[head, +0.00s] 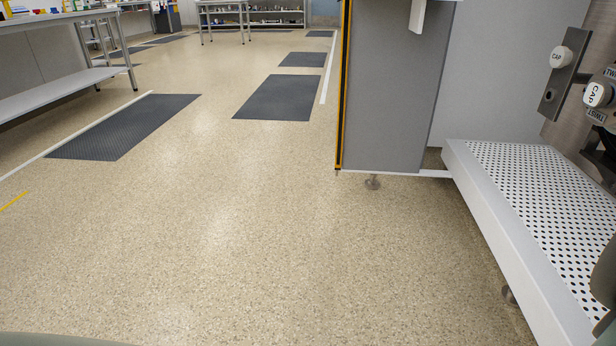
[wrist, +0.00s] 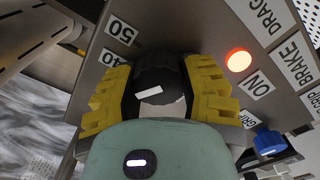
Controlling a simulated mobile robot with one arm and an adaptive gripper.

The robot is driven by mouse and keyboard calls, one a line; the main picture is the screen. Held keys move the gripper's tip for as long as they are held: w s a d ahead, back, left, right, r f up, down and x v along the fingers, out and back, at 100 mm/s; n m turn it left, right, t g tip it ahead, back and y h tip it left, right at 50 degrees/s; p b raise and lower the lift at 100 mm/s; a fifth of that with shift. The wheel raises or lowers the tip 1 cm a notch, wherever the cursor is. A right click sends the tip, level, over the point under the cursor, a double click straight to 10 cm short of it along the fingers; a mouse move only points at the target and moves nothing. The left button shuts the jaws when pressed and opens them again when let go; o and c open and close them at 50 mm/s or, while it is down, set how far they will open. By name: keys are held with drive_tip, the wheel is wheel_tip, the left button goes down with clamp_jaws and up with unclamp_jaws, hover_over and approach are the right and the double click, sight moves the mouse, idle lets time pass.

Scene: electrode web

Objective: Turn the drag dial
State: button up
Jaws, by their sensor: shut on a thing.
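The drag dial (wrist: 155,72) is a black round knob with a white mark on its face, seen in the wrist view on a metal panel (wrist: 195,38). My gripper (wrist: 160,88) has its two yellow ridged fingers on either side of the knob and is shut on it. Number labels 50 (wrist: 121,33) and 40 (wrist: 106,56) show at the upper left of the knob. A label reading DRAG (wrist: 268,14) is at the upper right. The dial and my gripper do not show in the head view.
Right of the knob are a lit red-orange lamp (wrist: 239,60), an ON label (wrist: 256,85), a BRAKE label (wrist: 290,53) and a blue knob (wrist: 268,141). The floor (head: 230,220) is open.

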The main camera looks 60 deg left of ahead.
drive_tip(key=m, duration=0.3)
drive_tip(key=shift+p, duration=0.3)
drive_tip(key=shift+s+m, duration=0.1)
drive_tip(key=shift+m, duration=1.3)
drive_tip(key=shift+f, duration=0.1)
drive_tip(key=o, duration=1.2)
drive_tip(key=shift+d, duration=0.1)
